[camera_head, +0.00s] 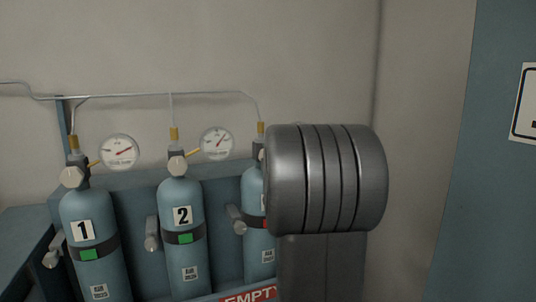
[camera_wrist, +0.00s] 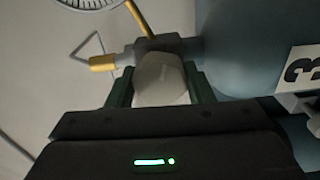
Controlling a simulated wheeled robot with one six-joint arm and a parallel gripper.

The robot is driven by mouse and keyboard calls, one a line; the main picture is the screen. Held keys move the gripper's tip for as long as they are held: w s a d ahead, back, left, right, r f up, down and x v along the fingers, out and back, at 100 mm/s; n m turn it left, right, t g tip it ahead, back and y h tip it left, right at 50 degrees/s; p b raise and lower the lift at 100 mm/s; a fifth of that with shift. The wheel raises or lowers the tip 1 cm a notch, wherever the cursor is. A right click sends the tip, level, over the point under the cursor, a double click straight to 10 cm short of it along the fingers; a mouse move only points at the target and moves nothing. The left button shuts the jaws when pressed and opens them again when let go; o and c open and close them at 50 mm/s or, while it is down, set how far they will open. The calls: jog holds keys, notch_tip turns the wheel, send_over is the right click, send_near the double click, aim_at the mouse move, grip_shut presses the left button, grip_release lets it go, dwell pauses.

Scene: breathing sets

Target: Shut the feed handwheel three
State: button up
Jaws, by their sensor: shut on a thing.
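The third cylinder (camera_head: 258,205) stands at the right of the row in the head view, mostly hidden behind my arm. Its label 3 (camera_wrist: 303,65) shows sideways at the right of the wrist view. Its feed handwheel (camera_wrist: 160,80) is a pale faceted knob in the middle of the wrist view. My gripper (camera_wrist: 160,88) has its two dark green fingers on either side of the knob, shut on it. The head view hides the gripper and this handwheel behind my arm.
Cylinder 1 (camera_head: 87,262) and cylinder 2 (camera_head: 181,255) stand to the left, each with a pale handwheel and a green tag. Gauges (camera_head: 119,152) and thin pipes run along the wall behind. A red EMPTY sign (camera_head: 250,296) is at the bottom. A blue panel (camera_head: 490,200) stands at the right.

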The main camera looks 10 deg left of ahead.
jog(key=m+p, duration=0.3)
jog(key=m, duration=0.3)
jog(key=shift+r, duration=0.1)
jog(key=m+p, duration=0.3)
jog(key=m, duration=0.3)
jog(key=shift+m, duration=0.4)
jog(key=m+p, duration=0.2)
jog(key=m, duration=0.3)
jog(key=m+p, duration=0.3)
jog(key=m, duration=0.3)
jog(key=shift+m, duration=0.4)
jog(key=m+p, duration=0.2)
jog(key=m, duration=0.4)
jog(key=m+p, duration=0.2)
jog(key=m, duration=0.4)
jog(key=shift+m, duration=0.3)
jog(key=m+p, duration=0.1)
jog(key=m, duration=0.5)
jog(key=shift+p, duration=0.35)
jog(key=m+p, duration=0.1)
jog(key=m, duration=0.4)
jog(key=shift+f+p, duration=0.2)
jog(key=shift+p, duration=0.15)
jog(key=shift+m, duration=0.4)
